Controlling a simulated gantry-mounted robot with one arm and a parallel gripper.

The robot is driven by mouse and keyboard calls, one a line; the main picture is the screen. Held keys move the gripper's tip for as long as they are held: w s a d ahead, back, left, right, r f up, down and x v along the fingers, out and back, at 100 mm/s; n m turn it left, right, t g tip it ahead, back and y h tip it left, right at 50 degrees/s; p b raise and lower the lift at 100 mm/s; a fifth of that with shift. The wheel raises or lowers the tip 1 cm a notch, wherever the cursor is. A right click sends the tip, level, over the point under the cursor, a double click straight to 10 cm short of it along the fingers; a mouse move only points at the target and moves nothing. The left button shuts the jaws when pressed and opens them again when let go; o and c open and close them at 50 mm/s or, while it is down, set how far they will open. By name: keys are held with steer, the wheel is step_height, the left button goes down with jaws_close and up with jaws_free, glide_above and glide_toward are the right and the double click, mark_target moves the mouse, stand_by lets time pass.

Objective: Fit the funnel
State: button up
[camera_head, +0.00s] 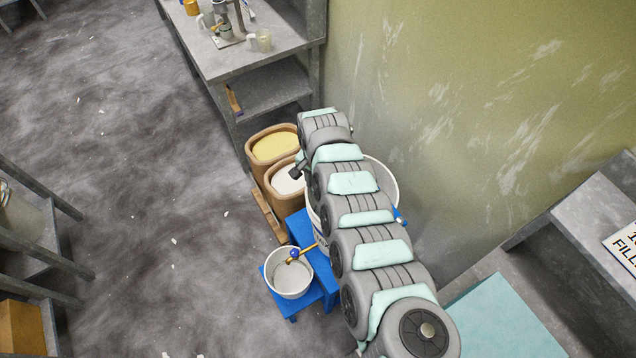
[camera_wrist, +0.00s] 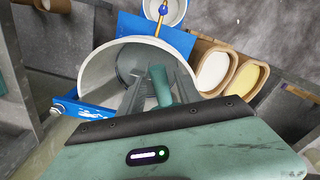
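I cannot pick out a funnel in either view. A large white pail (camera_head: 385,175) stands on a blue stand (camera_head: 302,228), mostly behind my arm in the head view. In the wrist view, my gripper (camera_wrist: 155,82) points into the open mouth of the large pail (camera_wrist: 100,65). Grey finger parts and a teal piece show there; whether anything is held between them is unclear. A dark grey rounded shape (camera_wrist: 132,60) lies inside the pail, partly hidden. A brass spout with a blue ball (camera_head: 294,253) reaches over a small white pail (camera_head: 273,262) on a low blue step.
Two brown containers, one with yellow contents (camera_head: 274,146), one with white (camera_head: 288,180), stand left of the large pail. A bench (camera_head: 225,60) holding a metal device and a cup (camera_head: 262,40) is behind. A wall rises at right.

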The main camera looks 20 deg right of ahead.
steer(key=shift+o, duration=0.4)
steer(key=shift+r, duration=0.1)
steer(key=shift+d+r, duration=0.1)
steer(key=shift+r, duration=0.2)
step_height(320, 180, up, 10)
steer(key=b, duration=0.1)
